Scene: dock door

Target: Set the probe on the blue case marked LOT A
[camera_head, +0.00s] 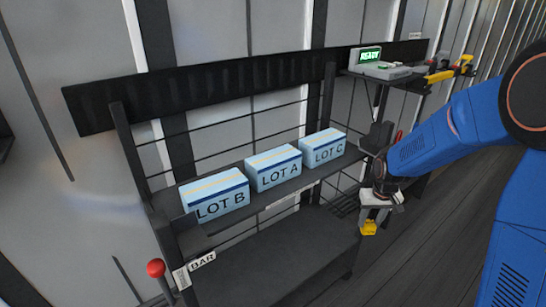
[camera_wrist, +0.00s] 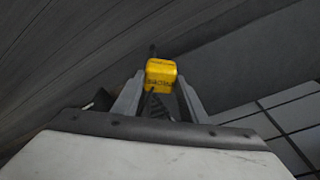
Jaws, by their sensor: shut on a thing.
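Three light blue cases stand in a row on the dark rack shelf in the head view. The case marked LOT A (camera_head: 273,168) is in the middle, with the LOT B case (camera_head: 214,195) to its left and the LOT C case (camera_head: 323,147) to its right. My gripper (camera_head: 371,215) is to the right of the cases, in front of the rack and apart from it. It is shut on the yellow probe (camera_head: 369,228), which hangs below the jaws. In the wrist view the probe (camera_wrist: 161,73) sits between the fingertips, with a dark tip beyond it.
A higher shelf at the back right bears a device with a green READY display (camera_head: 370,55) and yellow tools (camera_head: 445,74). A red-knobbed lever (camera_head: 156,268) stands beside a BAR label (camera_head: 202,261) at front left. A lower dark surface (camera_head: 275,260) is bare.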

